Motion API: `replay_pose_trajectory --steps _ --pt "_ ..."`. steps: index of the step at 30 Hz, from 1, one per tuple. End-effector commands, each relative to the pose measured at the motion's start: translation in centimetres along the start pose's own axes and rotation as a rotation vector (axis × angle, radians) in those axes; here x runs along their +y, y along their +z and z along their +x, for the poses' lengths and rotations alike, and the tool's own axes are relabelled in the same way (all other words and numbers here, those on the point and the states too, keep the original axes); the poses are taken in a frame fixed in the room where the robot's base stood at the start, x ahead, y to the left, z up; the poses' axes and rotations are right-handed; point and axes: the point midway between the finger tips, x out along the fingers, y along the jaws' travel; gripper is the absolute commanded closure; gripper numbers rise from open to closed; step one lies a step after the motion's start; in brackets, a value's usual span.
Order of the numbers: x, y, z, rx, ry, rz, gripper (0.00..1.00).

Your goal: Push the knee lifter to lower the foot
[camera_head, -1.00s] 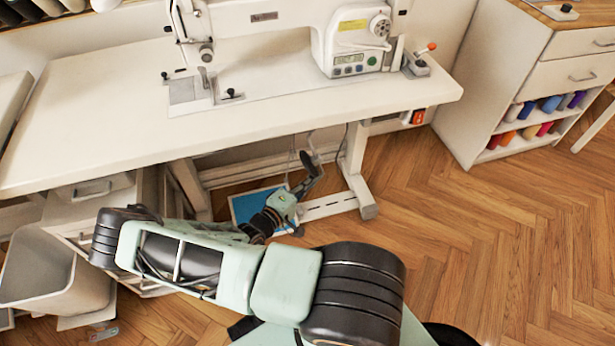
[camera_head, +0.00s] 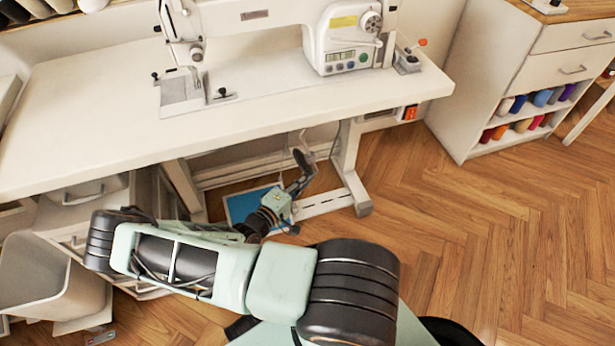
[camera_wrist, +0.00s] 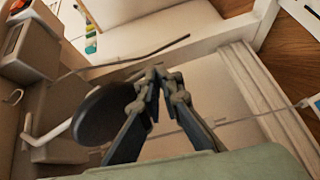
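The knee lifter's dark oval pad (camera_wrist: 98,116) hangs under the sewing table, with a bent metal rod on its left in the wrist view. In the head view the dark pad (camera_head: 303,160) is small, just beyond my gripper (camera_head: 295,185). In the wrist view my gripper (camera_wrist: 159,74) has its fingertips together, with nothing visible between them. Its left finger overlaps the pad's right edge; I cannot tell whether they touch. The presser foot (camera_head: 197,78) is at the left end of the white sewing machine (camera_head: 335,45); its height is too small to judge.
The white tabletop (camera_head: 110,120) lies above my forearm. A table leg (camera_head: 350,165) stands right of my gripper, and a blue mat (camera_head: 243,205) lies below. A grey bin (camera_head: 50,280) is at left. Wooden floor is free at right, before the thread cabinet (camera_head: 480,100).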

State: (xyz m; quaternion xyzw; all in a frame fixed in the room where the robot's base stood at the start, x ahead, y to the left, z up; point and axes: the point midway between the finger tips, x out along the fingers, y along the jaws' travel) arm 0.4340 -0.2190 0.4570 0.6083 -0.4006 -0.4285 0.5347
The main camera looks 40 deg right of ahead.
Motion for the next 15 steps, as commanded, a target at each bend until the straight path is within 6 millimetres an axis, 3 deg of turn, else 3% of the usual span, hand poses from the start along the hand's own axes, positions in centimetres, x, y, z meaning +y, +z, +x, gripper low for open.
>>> replay_pose_trajectory --steps 1,8,15 --pt "0.6 0.9 0.8 -0.018 0.015 -0.004 1.00" --pt "0.6 0.9 0.8 -0.018 0.015 -0.004 1.00" --pt "-0.7 -1.0 -0.3 -0.015 0.010 0.001 1.00"
